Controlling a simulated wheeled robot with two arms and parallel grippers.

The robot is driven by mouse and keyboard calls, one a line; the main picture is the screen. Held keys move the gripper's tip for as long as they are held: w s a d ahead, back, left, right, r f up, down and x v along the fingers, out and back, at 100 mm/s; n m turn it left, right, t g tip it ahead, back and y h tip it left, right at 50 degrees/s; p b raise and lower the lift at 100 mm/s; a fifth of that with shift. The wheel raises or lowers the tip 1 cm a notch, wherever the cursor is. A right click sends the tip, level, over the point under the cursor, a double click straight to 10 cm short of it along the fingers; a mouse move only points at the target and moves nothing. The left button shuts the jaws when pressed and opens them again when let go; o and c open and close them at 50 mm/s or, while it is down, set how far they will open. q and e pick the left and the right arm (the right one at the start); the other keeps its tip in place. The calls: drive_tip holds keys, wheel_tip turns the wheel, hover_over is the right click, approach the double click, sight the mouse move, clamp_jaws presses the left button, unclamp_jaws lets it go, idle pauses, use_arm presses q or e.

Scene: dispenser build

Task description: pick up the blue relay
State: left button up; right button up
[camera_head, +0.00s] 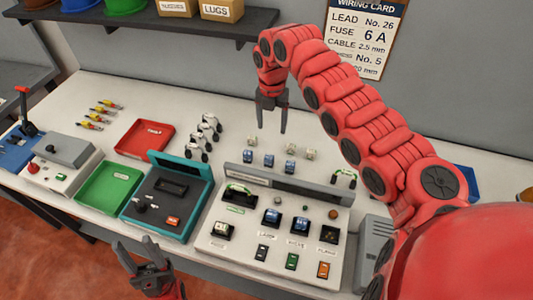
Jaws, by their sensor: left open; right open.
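Several small blue relays stand in a row on the white table behind the panel's raised back: a left one (247,156), a middle one (268,160) and a right one (290,165). Two more blue blocks, one left (271,218) and one right (300,225), sit in dark sockets on the white panel (222,262). My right gripper (271,130) is open and empty, fingers pointing down, above and behind the relay row. My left gripper (134,243) is open and empty at the table's front edge, low in the picture, away from the relays.
Pale clear-topped blocks (309,153) stand behind the blue relays. A teal-framed tester (178,195), a green tray (108,187), a red tray (144,138) and several white clips (205,130) lie to the left. A shelf (170,25) hangs above at the back.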

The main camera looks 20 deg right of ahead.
drive_tip(key=p, duration=0.3)
hover_over(269, 157)
wheel_tip(269, 157, down, 4)
drive_tip(key=f, duration=0.3)
drive_tip(key=f+p, duration=0.1)
drive_tip(key=f, duration=0.3)
drive_tip(key=shift+s+d, duration=0.25)
drive_tip(key=shift+a+f+p, duration=0.15)
drive_tip(key=shift+f+p, duration=0.05)
drive_tip(key=shift+p, duration=0.25)
drive_tip(key=f, duration=0.1)
drive_tip(key=f+p, duration=0.1)
drive_tip(key=f, duration=0.2)
drive_tip(key=shift+w+a+p, duration=0.2)
drive_tip(key=shift+a+p, duration=0.1)
drive_tip(key=shift+p, duration=0.05)
drive_tip(key=shift+d+f, duration=0.15)
drive_tip(key=shift+f, duration=0.25)
clamp_jaws()
